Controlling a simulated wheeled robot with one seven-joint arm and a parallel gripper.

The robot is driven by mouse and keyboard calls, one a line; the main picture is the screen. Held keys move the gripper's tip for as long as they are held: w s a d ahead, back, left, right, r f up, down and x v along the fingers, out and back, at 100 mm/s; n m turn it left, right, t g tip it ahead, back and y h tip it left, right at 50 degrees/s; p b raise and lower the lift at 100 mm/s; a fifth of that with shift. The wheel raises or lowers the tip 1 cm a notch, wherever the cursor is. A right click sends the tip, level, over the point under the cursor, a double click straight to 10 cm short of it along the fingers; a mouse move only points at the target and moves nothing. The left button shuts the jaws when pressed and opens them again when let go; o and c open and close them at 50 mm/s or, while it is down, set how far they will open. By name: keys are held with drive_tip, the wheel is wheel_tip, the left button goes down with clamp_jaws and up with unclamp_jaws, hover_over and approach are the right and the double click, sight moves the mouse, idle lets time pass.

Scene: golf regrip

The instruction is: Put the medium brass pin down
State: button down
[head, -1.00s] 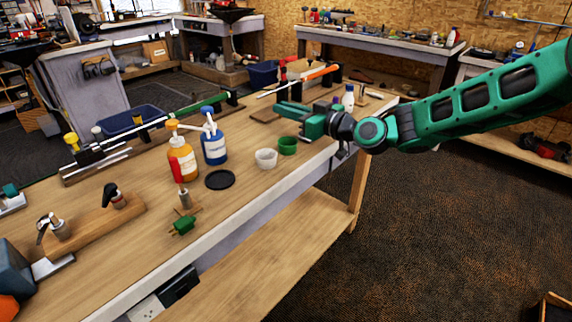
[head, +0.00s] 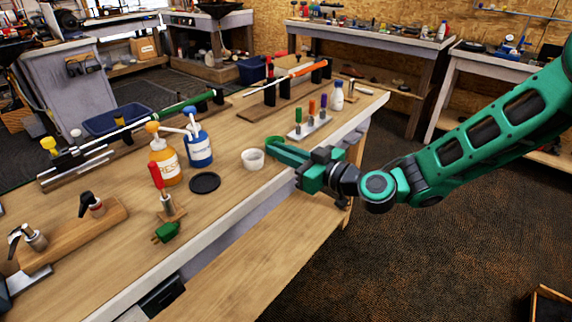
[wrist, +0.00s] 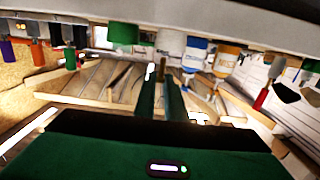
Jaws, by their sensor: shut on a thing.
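My gripper (head: 276,151) is at the bench's front edge in the head view, its fingers pointing left toward the white cup (head: 253,158). In the wrist view the two green fingers of my gripper (wrist: 160,86) are shut on a small brass pin (wrist: 161,70), which shows between their tips. The pin is too small to make out in the head view. A green cup (head: 273,140) is mostly hidden behind the fingers; it also shows in the wrist view (wrist: 124,33). Whether the pin touches anything else cannot be told.
A rack with several coloured-handled tools (head: 310,127) and a white bottle (head: 338,96) stand beyond my gripper. A blue bottle (head: 198,145), an orange bottle (head: 165,163) and a black disc (head: 205,182) are left. A red-handled tool (head: 157,178) stands nearer. Bare bench top (head: 225,205) lies between.

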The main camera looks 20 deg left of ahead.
sight(281, 175)
drive_tip(key=shift+f, duration=2)
drive_tip(key=c, duration=1.8)
unclamp_jaws()
drive_tip(key=v, duration=1.2)
drive_tip(key=shift+r, duration=0.1)
